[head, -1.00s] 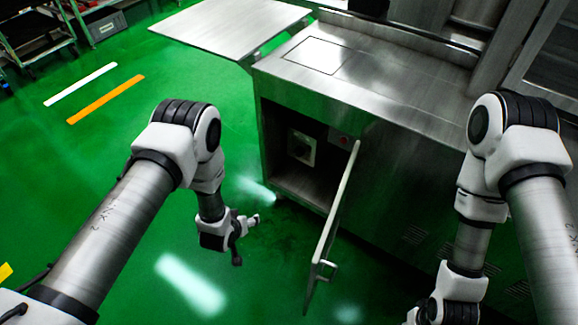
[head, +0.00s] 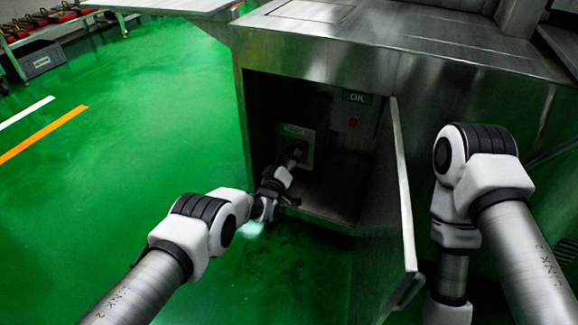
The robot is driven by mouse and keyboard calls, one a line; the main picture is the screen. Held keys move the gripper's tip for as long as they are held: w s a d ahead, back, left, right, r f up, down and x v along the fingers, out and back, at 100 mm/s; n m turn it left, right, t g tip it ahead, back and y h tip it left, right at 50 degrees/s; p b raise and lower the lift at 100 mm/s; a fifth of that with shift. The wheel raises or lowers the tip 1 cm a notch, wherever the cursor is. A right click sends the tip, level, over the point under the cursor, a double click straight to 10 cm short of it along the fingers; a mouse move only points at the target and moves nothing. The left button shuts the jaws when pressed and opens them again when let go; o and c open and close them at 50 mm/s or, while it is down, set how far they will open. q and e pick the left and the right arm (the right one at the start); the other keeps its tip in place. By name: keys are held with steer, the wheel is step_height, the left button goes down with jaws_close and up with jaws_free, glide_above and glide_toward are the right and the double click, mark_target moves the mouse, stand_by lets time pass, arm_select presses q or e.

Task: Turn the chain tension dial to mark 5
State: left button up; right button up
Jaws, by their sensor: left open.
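The dial (head: 299,153) sits on a pale square plate (head: 308,143) on the back wall inside the open machine cabinet. It is small and partly covered, so its mark cannot be read. My left gripper (head: 292,166) reaches into the cabinet opening from the left, with its tips right at the dial. It is open; whether it touches the dial is not clear. My right arm hangs at the right, outside the cabinet, and its gripper is below the picture edge.
The cabinet door (head: 404,200) stands open to the right of the opening. A green OK sign (head: 357,97) and a red button (head: 353,122) are on a panel inside, right of the plate. A steel table (head: 170,5) is at the top left. Green floor is free at left.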

arm_select(q)
steer(key=shift+b+x, duration=0.3)
steer(key=shift+x, duration=0.5)
steer(key=c, duration=1.1)
steer(key=shift+c, duration=0.2)
arm_select(e)
steer(key=shift+w+f, duration=0.2)
steer(key=shift+f, duration=0.6)
steer(key=shift+f, duration=0.15)
arm_select(q)
steer(key=shift+m+b, duration=0.85)
steer(key=shift+m, duration=0.65)
steer(key=shift+m+b, duration=0.7)
steer(key=shift+m, duration=1.2)
arm_select(e)
steer(key=shift+w+f, duration=0.3)
steer(key=shift+f, duration=0.5)
steer(key=shift+w+f, duration=0.25)
steer(key=shift+f, duration=0.5)
arm_select(q)
steer(key=shift+r, duration=0.1)
